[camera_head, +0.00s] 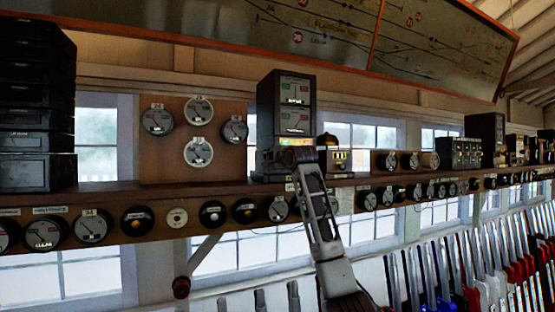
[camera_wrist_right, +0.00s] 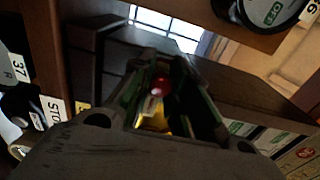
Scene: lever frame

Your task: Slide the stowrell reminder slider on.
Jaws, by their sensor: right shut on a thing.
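My right gripper (camera_head: 298,158) reaches up to the shelf edge, in front of the tall black instrument (camera_head: 285,115). In the right wrist view, the gripper (camera_wrist_right: 165,90) is shut on a small red knob (camera_wrist_right: 160,84), which shows between its fingers. A yellow, brass-like part (camera_wrist_right: 155,122) shows just below the knob. My left gripper is not in view.
The long wooden shelf (camera_head: 110,192) carries round dials along its front. A brass-domed instrument (camera_head: 337,158) stands close right of the gripper. A dial panel (camera_head: 193,141) and black stacked boxes (camera_head: 36,110) stand to the left. Levers (camera_head: 500,265) fill the lower right.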

